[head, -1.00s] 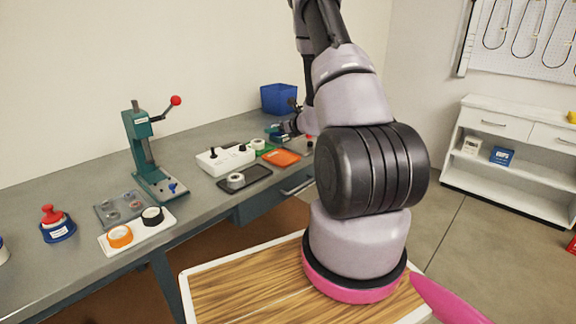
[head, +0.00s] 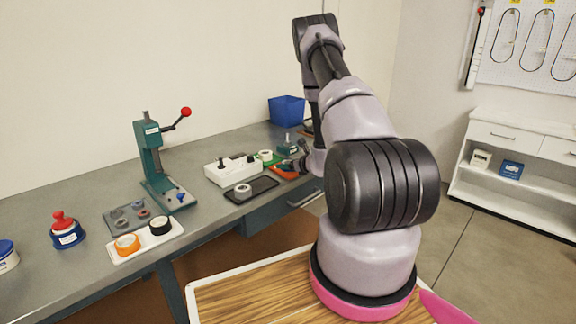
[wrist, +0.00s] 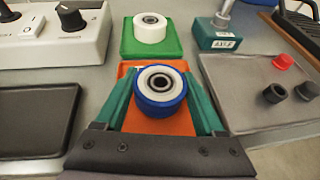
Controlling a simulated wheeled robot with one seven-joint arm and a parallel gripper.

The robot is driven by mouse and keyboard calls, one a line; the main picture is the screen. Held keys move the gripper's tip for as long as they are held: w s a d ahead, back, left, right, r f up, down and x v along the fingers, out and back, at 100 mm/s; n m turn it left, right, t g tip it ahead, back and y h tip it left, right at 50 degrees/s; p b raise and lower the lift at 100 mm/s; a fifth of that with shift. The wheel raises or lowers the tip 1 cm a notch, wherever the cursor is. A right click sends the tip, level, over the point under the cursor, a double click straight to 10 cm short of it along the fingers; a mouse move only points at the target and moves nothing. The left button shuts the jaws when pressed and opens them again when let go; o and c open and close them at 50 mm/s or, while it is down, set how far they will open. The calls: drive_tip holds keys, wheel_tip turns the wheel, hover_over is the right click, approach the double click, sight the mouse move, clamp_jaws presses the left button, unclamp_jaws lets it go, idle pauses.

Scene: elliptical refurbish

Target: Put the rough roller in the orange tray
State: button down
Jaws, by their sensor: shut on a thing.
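My gripper (wrist: 160,92) is shut on a roller (wrist: 160,100) with a blue tyre and a white hub, its teal fingers on either side of it. Whether this is the rough roller cannot be told by its surface. The orange tray (wrist: 123,72) is directly below the roller in the wrist view; I cannot tell whether the roller touches it. In the head view, my gripper (head: 298,164) is small and low over the orange tray (head: 284,173), and the held roller is not clear there.
A green tray (wrist: 172,46) with a white roller (wrist: 150,27) lies just beyond. A grey tray (wrist: 232,98) with small caps is at right, near a teal block marked AXLE (wrist: 219,36). A white control box (head: 231,168) and a dark tray (head: 262,184) with a roller are left.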

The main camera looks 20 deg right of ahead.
drive_tip(key=shift+f, duration=0.15)
drive_tip(key=shift+c, duration=1.4)
unclamp_jaws()
